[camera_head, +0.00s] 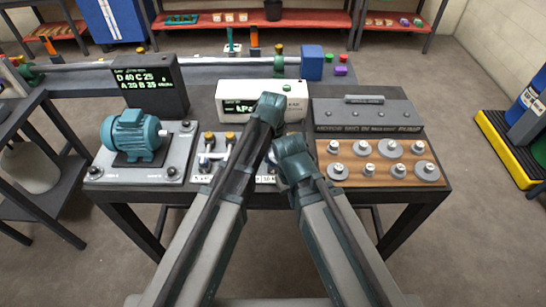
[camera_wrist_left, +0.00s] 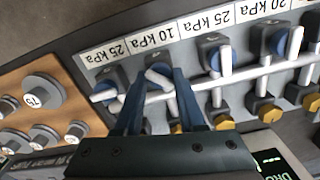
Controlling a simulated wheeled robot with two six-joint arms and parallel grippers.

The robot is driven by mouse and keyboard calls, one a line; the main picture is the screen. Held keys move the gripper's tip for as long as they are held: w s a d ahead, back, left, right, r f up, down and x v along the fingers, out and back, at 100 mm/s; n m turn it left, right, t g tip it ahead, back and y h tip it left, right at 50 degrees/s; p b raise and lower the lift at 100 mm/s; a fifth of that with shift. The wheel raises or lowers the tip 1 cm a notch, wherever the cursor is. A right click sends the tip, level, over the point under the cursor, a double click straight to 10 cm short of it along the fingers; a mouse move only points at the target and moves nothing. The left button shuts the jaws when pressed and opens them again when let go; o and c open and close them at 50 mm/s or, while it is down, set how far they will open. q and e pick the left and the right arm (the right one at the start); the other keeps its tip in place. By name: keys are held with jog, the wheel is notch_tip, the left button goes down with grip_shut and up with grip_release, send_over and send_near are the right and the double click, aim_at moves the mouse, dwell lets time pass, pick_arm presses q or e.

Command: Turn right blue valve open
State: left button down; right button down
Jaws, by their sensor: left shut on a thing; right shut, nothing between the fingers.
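The valve panel (camera_head: 211,161) lies on the bench, partly hidden behind my arms. In the left wrist view it shows upside down, with several blue valves and pale levers under kPa labels. My left gripper (camera_wrist_left: 159,82) is shut on one blue valve (camera_wrist_left: 157,74) beside the upside-down 10 kPa label; its pale lever lies at a slant between the fingers. Another blue valve (camera_wrist_left: 104,76) is left of it, and one more (camera_wrist_left: 213,56) is right of it with its lever crosswise to the pipe. My right gripper (camera_head: 291,160) is over the panel's right side, its fingers hidden.
A teal motor (camera_head: 133,132) stands left of the panel. A white kPa display box (camera_head: 240,101) is behind it. A wooden board (camera_head: 352,184) with several grey weights is at the right, in front of a grey metal case (camera_head: 366,115).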

aim_at(273, 161)
pick_arm(q)
jog(key=m, duration=0.4)
jog(key=shift+m, duration=2.3)
jog(key=c, duration=0.5)
grip_release()
notch_tip(273, 161, up, 14)
jog(key=p, duration=1.4)
